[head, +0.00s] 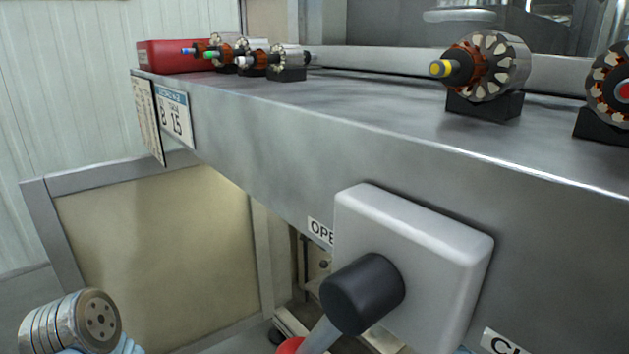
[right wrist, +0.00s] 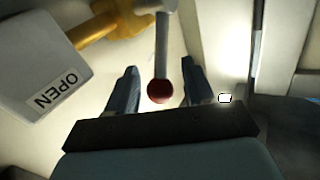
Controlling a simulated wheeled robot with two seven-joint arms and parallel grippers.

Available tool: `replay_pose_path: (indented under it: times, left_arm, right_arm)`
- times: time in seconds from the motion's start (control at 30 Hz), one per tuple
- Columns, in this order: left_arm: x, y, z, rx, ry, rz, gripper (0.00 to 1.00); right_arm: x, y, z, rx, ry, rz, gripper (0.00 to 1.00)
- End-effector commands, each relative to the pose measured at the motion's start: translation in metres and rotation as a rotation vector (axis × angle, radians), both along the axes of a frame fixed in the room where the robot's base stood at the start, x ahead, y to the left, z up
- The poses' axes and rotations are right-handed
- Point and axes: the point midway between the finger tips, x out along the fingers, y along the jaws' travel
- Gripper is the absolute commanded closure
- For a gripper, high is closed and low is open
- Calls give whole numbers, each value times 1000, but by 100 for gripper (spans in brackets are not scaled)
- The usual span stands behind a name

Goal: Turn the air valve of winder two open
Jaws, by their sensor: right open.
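The air valve is a pale grey box (head: 420,255) on the front of the metal bench, with a black round hub (head: 362,293). A silver lever (head: 320,337) runs down-left from the hub to a red ball (head: 290,346), cut by the lower picture edge. An OPEN label (head: 320,232) is up-left of the hub. Another label (head: 503,344), partly cut off, is at lower right. In the right wrist view my right gripper (right wrist: 158,68) is open, with the lever (right wrist: 162,50) and its red ball (right wrist: 160,92) between its fingers. Contact is not clear. My left gripper is not seen.
The bench top (head: 330,95) holds several armatures on black blocks, such as one with a yellow shaft end (head: 490,65). A red box (head: 175,55) stands at its far left end. A sign (head: 174,117) hangs on the bench front. A beige panel (head: 160,250) stands lower left.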

Motion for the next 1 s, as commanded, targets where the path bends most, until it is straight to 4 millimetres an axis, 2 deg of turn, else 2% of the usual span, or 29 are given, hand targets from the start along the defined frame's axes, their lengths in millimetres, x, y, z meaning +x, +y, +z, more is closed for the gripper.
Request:
replay_pose_path:
  times: [0.37,0.7,1.0]
  left_arm:
    - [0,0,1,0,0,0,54]
    - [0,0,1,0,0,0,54]
    - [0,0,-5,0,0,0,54]
  right_arm:
    - [6,0,0,-1,0,0,49]
    - [6,0,0,0,0,0,100]
    - [6,0,-3,4,-5,0,100]
